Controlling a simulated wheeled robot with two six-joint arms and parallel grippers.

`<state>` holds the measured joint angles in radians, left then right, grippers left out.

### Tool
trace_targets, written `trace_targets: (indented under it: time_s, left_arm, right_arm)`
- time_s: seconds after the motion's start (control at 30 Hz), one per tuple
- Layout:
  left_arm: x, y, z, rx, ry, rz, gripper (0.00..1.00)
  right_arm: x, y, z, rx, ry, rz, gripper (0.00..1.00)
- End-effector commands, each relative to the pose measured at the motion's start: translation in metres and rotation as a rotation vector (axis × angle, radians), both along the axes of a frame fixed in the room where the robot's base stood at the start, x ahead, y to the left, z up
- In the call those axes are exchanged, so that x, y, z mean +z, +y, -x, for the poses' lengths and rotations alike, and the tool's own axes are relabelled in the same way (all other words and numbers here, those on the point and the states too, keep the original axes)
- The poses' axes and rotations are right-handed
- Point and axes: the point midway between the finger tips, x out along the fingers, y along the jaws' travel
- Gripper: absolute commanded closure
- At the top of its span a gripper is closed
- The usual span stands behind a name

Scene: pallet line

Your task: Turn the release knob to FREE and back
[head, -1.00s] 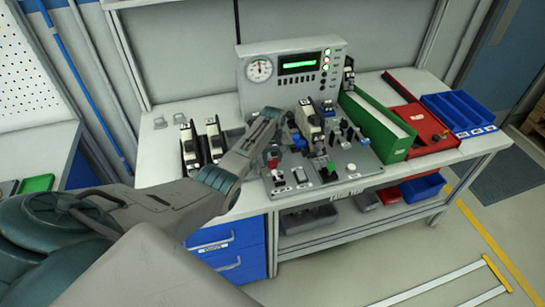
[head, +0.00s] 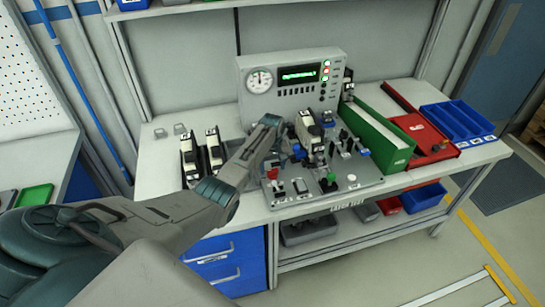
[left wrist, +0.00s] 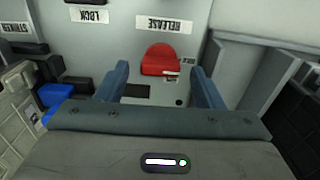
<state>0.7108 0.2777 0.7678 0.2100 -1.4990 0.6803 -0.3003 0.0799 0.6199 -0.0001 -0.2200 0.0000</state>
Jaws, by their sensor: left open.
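The red release knob (head: 272,173) stands at the left front of the grey fixture panel. In the left wrist view the red knob (left wrist: 160,60) sits just beyond and between my fingertips, below an upside-down RELEASE label (left wrist: 164,24). My left gripper (head: 272,152) is open above and behind the knob in the head view. In the left wrist view its two blue-grey fingers (left wrist: 160,82) stand apart on either side, with no visible contact. A small label beside the knob is too small to read. My right gripper is not in view.
A console (head: 291,85) with gauge and lit display stands behind the panel (head: 335,185). A green bin (head: 392,152), red tray (head: 432,150) and blue tray (head: 457,122) lie to the right. Black-and-white devices (head: 202,155) stand left. The bench's left front is clear.

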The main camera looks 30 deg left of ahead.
Motion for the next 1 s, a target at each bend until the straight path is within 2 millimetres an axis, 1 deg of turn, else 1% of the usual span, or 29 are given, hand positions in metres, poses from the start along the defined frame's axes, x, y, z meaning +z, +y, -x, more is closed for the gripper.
trace_targets:
  time_s: [0.17,0.3,0.4,0.5,0.6,0.7,1.0]
  left_arm:
    - [0.03,0.001,-0.001,0.0,-0.006,-0.003,0.38]
    - [0.057,0.0,-0.001,0.0,-0.007,-0.002,0.38]
    - [0.074,0.0,-0.001,0.0,-0.005,-0.001,0.38]
    - [0.086,0.0,0.0,0.001,-0.003,-0.001,0.38]
    - [0.094,0.0,0.0,0.001,-0.003,-0.002,0.38]
    - [0.096,0.0,0.0,0.001,-0.001,-0.001,0.38]
    - [0.097,0.0,0.0,0.001,-0.001,-0.001,0.38]
  right_arm:
    - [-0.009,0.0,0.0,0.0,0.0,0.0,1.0]
    - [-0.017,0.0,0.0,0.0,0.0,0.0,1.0]
    - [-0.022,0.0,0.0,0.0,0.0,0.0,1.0]
    - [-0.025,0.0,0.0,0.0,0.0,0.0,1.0]
    - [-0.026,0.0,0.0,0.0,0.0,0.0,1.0]
    - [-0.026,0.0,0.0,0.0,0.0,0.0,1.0]
    - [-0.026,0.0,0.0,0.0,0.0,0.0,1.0]
